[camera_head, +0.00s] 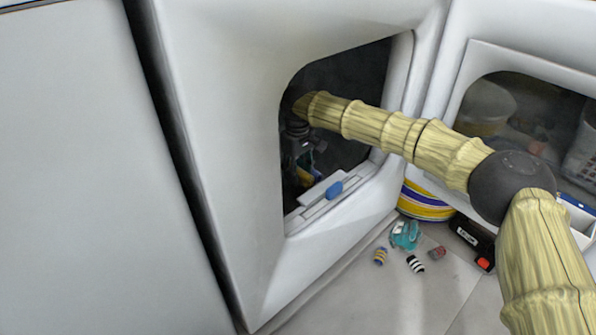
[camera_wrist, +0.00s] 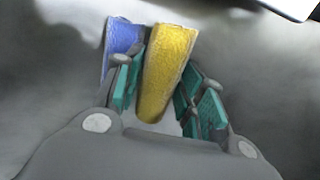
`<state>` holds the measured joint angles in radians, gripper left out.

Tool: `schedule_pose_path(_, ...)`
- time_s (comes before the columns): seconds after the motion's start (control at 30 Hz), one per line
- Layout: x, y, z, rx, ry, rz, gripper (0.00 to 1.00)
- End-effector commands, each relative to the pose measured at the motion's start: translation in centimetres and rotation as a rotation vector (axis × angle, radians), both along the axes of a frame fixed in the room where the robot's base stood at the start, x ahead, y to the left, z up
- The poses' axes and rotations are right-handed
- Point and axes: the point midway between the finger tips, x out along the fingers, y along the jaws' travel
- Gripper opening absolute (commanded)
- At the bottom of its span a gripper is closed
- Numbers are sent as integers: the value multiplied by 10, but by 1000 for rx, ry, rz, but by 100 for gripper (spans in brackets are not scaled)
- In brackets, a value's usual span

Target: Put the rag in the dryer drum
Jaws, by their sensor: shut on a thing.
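The dryer is white with a dark open drum (camera_head: 345,75) in the head view. My arm reaches through its opening, and my gripper (camera_head: 303,165) is inside, dim and partly in shadow. In the wrist view my gripper (camera_wrist: 162,85) has its teal-padded fingers shut on a yellow, rolled cloth-like piece (camera_wrist: 168,60), which looks like the rag. A blue piece (camera_wrist: 122,38) of similar texture shows behind the left finger; I cannot tell whether it is part of the same thing. Grey drum wall surrounds the fingers.
The dryer door (camera_head: 455,85) stands open at right. On the floor lie a teal item (camera_head: 405,235), small cylinders (camera_head: 415,263), a striped container (camera_head: 425,203) and a black-and-red box (camera_head: 474,243).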

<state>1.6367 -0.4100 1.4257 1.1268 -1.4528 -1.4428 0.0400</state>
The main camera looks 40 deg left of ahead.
Motion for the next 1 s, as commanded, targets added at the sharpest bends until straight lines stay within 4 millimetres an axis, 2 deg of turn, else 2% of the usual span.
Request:
schedule_pose_path(0.3, 0, 0, -7, -2, 1, 0, 16)
schedule_pose_path(0.33, 0, -1, -7, -2, 1, 0, 43)
schedule_pose_path(0.43, 0, -1, -7, -2, 1, 0, 61)
schedule_pose_path(1.0, 0, -1, -1, -1, 1, -1, 61)
